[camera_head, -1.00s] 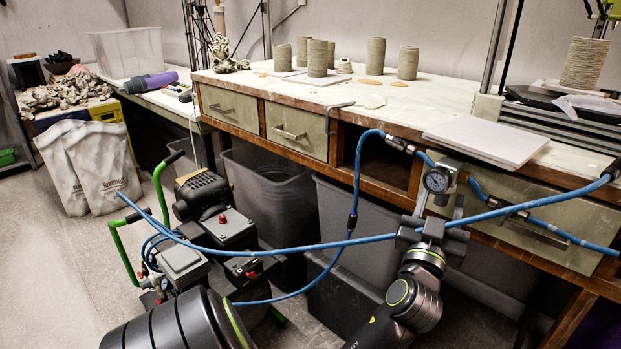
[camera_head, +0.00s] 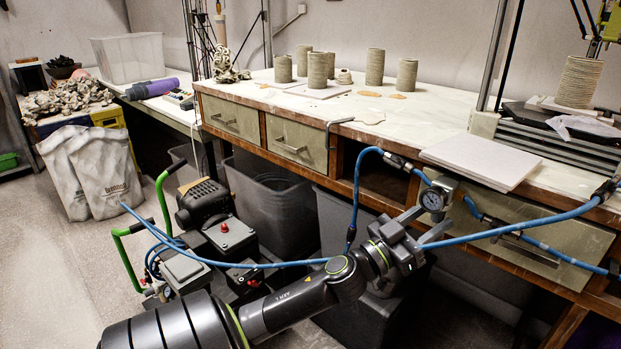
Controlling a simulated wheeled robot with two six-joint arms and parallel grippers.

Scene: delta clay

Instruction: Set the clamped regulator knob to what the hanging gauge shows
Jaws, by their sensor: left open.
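A small round gauge (camera_head: 433,200) with a white dial sits on a metal regulator body (camera_head: 446,186) at the bench's front edge. The dial is too small to read. No separate hanging gauge can be made out, and I cannot pick out the knob. My left gripper (camera_head: 423,225) is open, just below and left of the gauge, with its fingers pointing right toward the regulator. Nothing is seen held between the fingers. A blue hose (camera_head: 520,230) runs close by the lower finger; I cannot tell whether they touch. My right gripper is not in view.
Blue hose (camera_head: 358,190) also loops down from the bench edge behind my left arm. A compressor (camera_head: 215,235) with green handles and grey bins (camera_head: 270,205) stand below the workbench (camera_head: 440,110). A pale board (camera_head: 485,160) lies above the regulator. Clay cylinders (camera_head: 375,65) stand farther back.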

